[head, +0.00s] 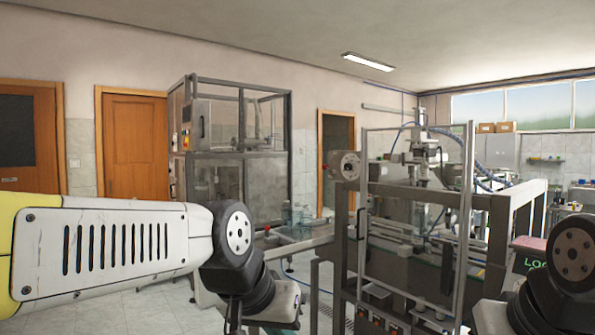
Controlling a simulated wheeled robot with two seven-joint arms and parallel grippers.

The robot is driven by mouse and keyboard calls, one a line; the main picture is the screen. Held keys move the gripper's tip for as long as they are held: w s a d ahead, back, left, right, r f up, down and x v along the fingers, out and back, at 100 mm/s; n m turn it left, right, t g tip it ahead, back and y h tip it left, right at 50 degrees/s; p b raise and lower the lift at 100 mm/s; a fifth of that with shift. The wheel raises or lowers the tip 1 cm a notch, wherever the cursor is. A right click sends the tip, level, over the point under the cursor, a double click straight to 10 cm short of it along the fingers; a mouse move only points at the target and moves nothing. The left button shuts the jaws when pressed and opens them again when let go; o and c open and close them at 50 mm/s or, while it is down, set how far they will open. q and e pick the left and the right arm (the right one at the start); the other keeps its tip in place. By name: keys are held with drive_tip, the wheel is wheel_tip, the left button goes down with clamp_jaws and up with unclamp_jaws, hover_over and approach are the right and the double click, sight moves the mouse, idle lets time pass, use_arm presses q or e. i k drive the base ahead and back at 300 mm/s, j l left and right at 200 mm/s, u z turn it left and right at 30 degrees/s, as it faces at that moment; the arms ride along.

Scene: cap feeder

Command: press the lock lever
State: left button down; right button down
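I cannot pick out a lock lever with certainty in the head view. A steel-framed machine (341,235) with a clear front panel stands right of centre, with a conveyor (312,240) running out to its left. My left arm reaches in from the left, in front of the conveyor's near end. The grey end of my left gripper (272,303) points down at the bottom edge, its fingertips not clear. My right arm shows at the lower right. The grey part of my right gripper (490,318) is cut by the bottom edge, its fingers hidden. Neither gripper visibly touches the machine.
A glass-walled cabinet machine (240,165) stands behind the conveyor. A green and pink box (530,255) with lettering is partly hidden by my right arm. Tiled floor (150,318) shows below my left arm.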

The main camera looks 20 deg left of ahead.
sight(325, 166)
drive_tip(key=i+j+u, duration=0.25)
drive_tip(key=i+j, duration=0.95)
drive_tip(key=i+j+u, duration=0.15)
drive_tip(key=i+j, duration=0.85)
drive_tip(key=i, duration=0.15)
